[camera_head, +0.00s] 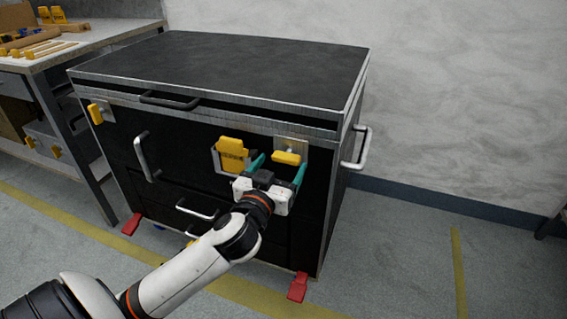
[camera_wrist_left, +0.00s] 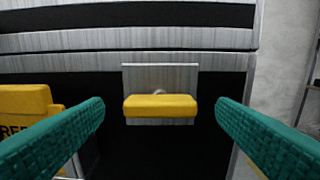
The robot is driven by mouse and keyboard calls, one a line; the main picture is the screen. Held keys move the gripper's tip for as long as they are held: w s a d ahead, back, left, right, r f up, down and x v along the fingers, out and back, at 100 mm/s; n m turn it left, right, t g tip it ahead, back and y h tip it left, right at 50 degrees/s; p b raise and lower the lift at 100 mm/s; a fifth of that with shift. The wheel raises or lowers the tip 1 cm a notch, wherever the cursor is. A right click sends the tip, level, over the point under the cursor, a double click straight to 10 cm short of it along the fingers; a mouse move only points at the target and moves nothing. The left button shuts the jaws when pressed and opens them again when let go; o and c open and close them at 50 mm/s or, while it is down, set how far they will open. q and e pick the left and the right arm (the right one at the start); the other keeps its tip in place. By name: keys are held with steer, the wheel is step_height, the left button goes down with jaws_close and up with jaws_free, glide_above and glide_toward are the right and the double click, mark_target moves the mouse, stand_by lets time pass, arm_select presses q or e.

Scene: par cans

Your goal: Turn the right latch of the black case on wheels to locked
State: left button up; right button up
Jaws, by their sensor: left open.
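The black case on wheels (camera_head: 220,75) stands ahead with its lid down. Its right latch (camera_head: 287,157) is a yellow handle on a metal plate, lying roughly horizontal. The right latch also shows in the left wrist view (camera_wrist_left: 160,106), level and centred between the fingers. My left gripper (camera_head: 277,168) is open, its two teal fingers pointing at the case front, one on each side of the latch and apart from it. The left latch (camera_head: 96,113) is yellow and looks nearly upright. My right gripper is not in view.
A yellow tag (camera_head: 230,149) in a metal holder sits just left of the right latch. Metal handles are on the case front and right side (camera_head: 357,148). Red pedals (camera_head: 298,287) show at the bottom. A workbench (camera_head: 75,45) stands at left; the floor to the right is clear.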

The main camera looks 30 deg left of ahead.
mark_target(286, 158)
arm_select(q)
steer(key=shift+x, duration=1.4)
steer(key=shift+c, duration=0.3)
steer(key=c, duration=0.9)
steer(key=shift+c, duration=0.2)
